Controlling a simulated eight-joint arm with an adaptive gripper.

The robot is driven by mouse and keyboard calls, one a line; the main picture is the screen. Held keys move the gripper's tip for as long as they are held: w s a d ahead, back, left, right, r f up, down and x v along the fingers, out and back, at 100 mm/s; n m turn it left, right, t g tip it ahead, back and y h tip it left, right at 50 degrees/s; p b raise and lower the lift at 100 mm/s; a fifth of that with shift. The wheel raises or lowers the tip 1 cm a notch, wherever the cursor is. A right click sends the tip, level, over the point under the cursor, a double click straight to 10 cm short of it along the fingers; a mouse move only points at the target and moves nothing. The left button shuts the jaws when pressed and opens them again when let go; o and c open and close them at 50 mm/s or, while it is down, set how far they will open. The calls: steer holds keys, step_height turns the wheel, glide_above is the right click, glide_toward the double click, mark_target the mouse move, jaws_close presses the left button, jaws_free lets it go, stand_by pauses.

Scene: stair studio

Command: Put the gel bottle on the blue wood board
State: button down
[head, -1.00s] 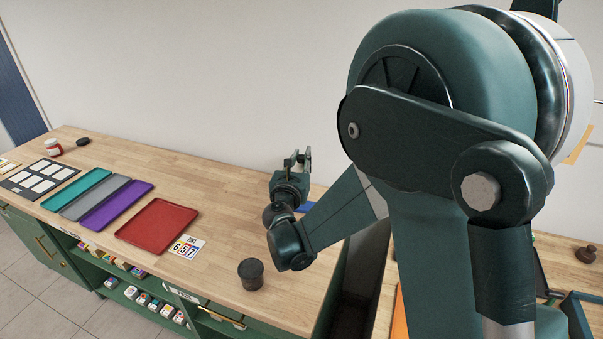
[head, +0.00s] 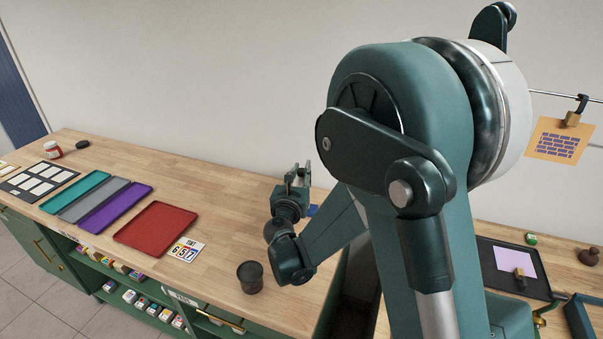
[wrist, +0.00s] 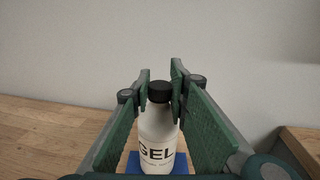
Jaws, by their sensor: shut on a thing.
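The gel bottle (wrist: 157,140) is white with a black cap and dark "GEL" lettering. In the wrist view it stands upright between the fingers of my gripper (wrist: 160,85), which is shut on it. The blue wood board (wrist: 131,163) shows behind and around the bottle's lower part. I cannot tell whether the bottle's base touches it. In the head view my gripper (head: 302,172) is over the far side of the wooden counter, and a small piece of the blue board (head: 312,210) shows beside it. The bottle cannot be made out there.
A dark round jar (head: 250,277) stands near the counter's front edge. A red tray (head: 156,228), a number card (head: 186,250) and purple (head: 115,207), grey and teal trays lie to the left. The wall is close behind. A black tray (head: 505,268) is at right.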

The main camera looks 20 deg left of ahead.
steer(key=shift+f, duration=0.15)
steer(key=c, duration=2.2)
jaws_free()
steer(key=shift+c, duration=0.2)
steer(key=shift+r, duration=0.25)
steer(key=s+d+p, duration=0.1)
steer(key=s, duration=1.1)
steer(key=shift+d+p, duration=0.35)
steer(key=shift+d, duration=0.05)
steer(key=shift+w, duration=0.1)
